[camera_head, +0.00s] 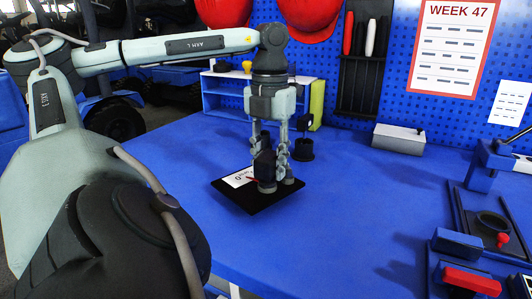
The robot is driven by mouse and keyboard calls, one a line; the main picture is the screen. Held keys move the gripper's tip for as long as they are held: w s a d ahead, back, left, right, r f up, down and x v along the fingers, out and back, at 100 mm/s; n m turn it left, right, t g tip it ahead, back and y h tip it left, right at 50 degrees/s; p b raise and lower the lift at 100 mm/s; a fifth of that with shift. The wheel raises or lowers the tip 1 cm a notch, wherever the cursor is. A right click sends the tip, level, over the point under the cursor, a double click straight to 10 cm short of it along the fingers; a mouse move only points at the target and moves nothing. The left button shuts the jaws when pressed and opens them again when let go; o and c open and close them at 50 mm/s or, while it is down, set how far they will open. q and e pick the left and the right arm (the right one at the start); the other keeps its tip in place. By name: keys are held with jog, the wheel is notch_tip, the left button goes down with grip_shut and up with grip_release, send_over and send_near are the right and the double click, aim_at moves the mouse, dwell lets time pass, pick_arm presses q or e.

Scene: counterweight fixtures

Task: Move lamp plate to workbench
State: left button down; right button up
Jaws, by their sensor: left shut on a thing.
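The lamp plate, a flat dark square (247,202) with a white card on its left part, is at the left-middle of the blue workbench (340,235). I cannot tell whether it rests on the top or hangs just above it. My left gripper (277,181) points straight down over the plate and is shut on it. The fingers and a dark upright part hide the plate's middle, so the exact grip is hidden. My right gripper is out of view.
A small black stand (303,150) is just behind the gripper. A grey box (398,139) sits at the back. A blue vise (486,168), a black tray and a red-handled tool (472,281) crowd the right. The middle front is clear.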

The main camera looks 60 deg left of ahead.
pick_arm(q)
jog(key=shift+a+f, duration=0.1)
jog(key=shift+f, duration=0.75)
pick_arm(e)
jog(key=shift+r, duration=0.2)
pick_arm(q)
jog(key=shift+f, duration=0.1)
jog(key=c, duration=1.1)
grip_release()
jog(key=shift+c, duration=0.2)
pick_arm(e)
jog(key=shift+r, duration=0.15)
pick_arm(q)
notch_tip(320, 180, up, 11)
jog(key=shift+f+p, duration=0.1)
jog(key=shift+p, duration=0.8)
jog(key=shift+r, duration=0.6)
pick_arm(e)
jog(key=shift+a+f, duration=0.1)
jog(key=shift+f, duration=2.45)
